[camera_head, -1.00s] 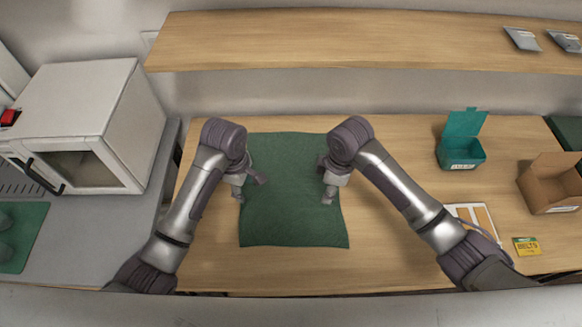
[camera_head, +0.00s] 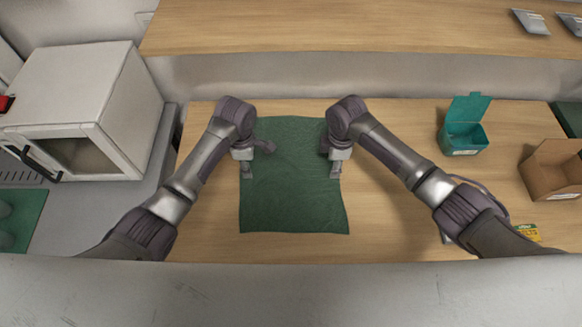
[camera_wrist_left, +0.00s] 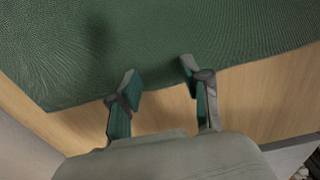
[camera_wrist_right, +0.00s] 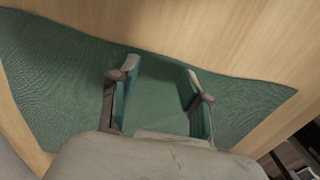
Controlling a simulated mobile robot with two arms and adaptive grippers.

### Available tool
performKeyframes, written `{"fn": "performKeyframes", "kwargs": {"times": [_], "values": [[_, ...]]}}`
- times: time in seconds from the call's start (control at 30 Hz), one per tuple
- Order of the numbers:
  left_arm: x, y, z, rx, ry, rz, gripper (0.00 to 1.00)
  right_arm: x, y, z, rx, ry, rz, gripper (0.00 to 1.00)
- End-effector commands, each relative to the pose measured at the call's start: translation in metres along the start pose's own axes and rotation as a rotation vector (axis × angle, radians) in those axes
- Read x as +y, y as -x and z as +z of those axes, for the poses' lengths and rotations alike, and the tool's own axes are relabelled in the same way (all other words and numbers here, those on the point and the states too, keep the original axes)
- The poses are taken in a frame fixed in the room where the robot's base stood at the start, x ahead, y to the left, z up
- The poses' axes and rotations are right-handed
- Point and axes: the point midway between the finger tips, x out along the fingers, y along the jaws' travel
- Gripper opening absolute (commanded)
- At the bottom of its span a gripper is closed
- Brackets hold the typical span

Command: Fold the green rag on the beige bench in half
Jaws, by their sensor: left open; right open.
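The green rag (camera_head: 292,190) lies spread out flat on the beige bench (camera_head: 400,225), roughly rectangular and longer from back to front. My left gripper (camera_head: 254,172) is open over the rag's left edge. In the left wrist view its fingers (camera_wrist_left: 160,85) straddle the edge of the rag (camera_wrist_left: 220,30), with bare wood nearer the wrist. My right gripper (camera_head: 334,172) is open at the rag's right edge. In the right wrist view its fingers (camera_wrist_right: 155,85) are over the rag (camera_wrist_right: 60,80), with nothing visibly held. Parts of the rag's back corners are hidden by my arms.
A teal open box (camera_head: 463,138) and a cardboard box (camera_head: 553,172) stand on the right of the bench. A yellow packet (camera_head: 527,232) is partly hidden by my right arm. A white oven-like box (camera_head: 85,110) stands at left. A wooden shelf (camera_head: 340,35) runs above the back.

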Motion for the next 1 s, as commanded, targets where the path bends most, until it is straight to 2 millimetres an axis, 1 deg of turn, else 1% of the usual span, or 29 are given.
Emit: {"fn": "performKeyframes", "kwargs": {"times": [0.23,0.4,0.9,0.97,1.0], "values": [[0.0000,-0.0005,0.0000,0.000,0.000,0.000,0.48,-0.0001,-0.0005,-0.0003,0.000,0.000,0.000,0.48],[0.0001,-0.0060,0.0000,0.000,0.000,0.000,0.47,0.0000,-0.0060,-0.0003,0.001,0.000,0.001,0.47],[-0.0007,-0.0059,-0.0001,0.000,0.000,-0.002,0.06,-0.0007,-0.0059,0.0000,0.000,0.000,-0.001,0.06],[-0.0008,-0.0064,-0.0002,0.000,0.000,-0.002,0.01,-0.0009,-0.0065,0.0000,-0.001,0.000,-0.002,0.01],[-0.0008,-0.0065,-0.0002,0.000,0.000,-0.002,0.00,-0.0009,-0.0067,0.0000,-0.001,0.000,-0.002,0.00]]}}
